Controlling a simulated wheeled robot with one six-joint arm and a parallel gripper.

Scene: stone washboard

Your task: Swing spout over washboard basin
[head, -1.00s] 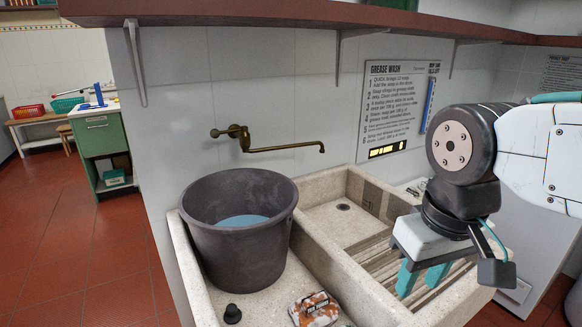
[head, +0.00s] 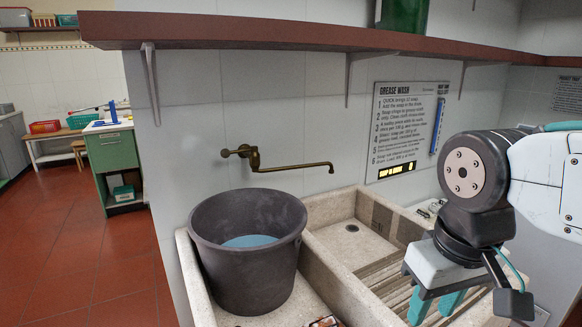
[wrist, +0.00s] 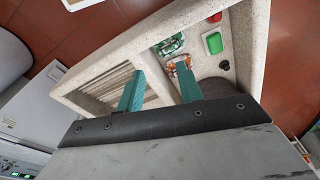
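The brass spout (head: 293,166) is on the back wall in the head view. It reaches right from its tap body (head: 252,156), and its downturned tip appears above the back of the sink, near the divider. The stone washboard basin (head: 345,243) is the right-hand basin, with ribbed slats at its front. My gripper (head: 436,305) is at the right, in front of the slats and well apart from the spout. In the wrist view my gripper (wrist: 155,66) points down with its two teal fingers apart and nothing between them. The spout is not visible there.
A dark bucket (head: 248,262) of bluish water stands in the left basin, below the spout. A wooden shelf (head: 300,35) with brackets runs above. In the wrist view a green block (wrist: 214,43), an orange-patterned item (wrist: 180,66) and a dark stopper (wrist: 224,65) lie in the left basin.

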